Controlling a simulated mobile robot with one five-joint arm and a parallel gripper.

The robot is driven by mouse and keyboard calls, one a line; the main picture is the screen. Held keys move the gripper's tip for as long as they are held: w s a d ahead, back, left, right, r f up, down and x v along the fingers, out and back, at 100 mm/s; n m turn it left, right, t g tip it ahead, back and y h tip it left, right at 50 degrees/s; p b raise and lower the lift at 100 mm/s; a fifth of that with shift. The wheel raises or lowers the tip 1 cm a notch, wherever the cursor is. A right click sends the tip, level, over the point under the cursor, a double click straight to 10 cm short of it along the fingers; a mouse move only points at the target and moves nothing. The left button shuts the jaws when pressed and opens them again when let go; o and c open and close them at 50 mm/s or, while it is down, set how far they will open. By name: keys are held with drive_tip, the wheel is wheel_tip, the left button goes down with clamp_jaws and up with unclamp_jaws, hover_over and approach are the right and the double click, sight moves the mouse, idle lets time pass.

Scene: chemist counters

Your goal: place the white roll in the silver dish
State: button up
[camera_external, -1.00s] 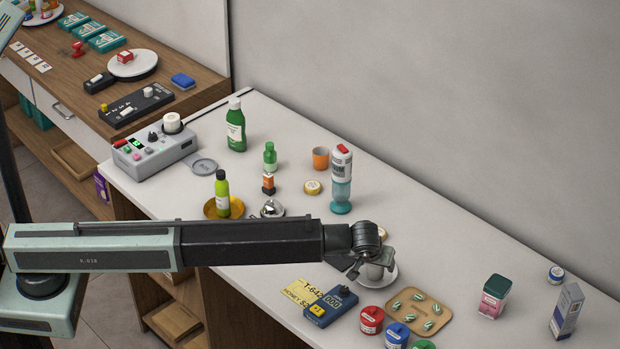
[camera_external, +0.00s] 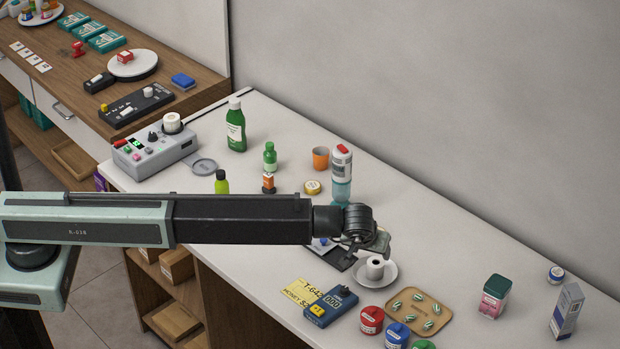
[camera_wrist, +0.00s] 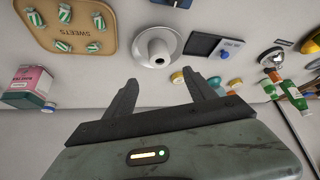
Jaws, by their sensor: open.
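The white roll (camera_external: 375,266) stands upright in the silver dish (camera_external: 388,279), a pale, round, shallow dish on the counter. In the wrist view the roll (camera_wrist: 158,52) shows its dark centre hole, with the dish rim (camera_wrist: 141,36) around it. My gripper (camera_external: 378,244) is above the roll on its far side in the outside view. In the wrist view my gripper (camera_wrist: 160,76) is open and empty, its two fingers apart and clear of the roll.
A tan sweets tray (camera_external: 417,317), a blue device (camera_external: 330,306) and red (camera_external: 370,320) and blue (camera_external: 397,334) tubs stand near the dish. A dark flat scale (camera_external: 341,262) lies under my arm. A blue-white bottle (camera_external: 341,172) stands behind.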

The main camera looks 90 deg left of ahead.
drive_tip(key=s+d+f+m+h, duration=0.1)
drive_tip(key=s+d+m, duration=0.3)
drive_tip(key=s, duration=0.6)
drive_tip(key=s+d+f+m+g+h, duration=0.1)
drive_tip(key=s+d+m+h, duration=0.2)
drive_tip(key=s, duration=0.8)
drive_tip(key=s+d+f+m+g+h, duration=0.1)
drive_tip(key=s+d+m, duration=0.4)
drive_tip(key=s, duration=0.6)
drive_tip(key=shift+s+d+f+m+h, duration=0.2)
drive_tip(key=shift+f+m+h, duration=0.15)
drive_tip(key=shift+m+h, duration=0.4)
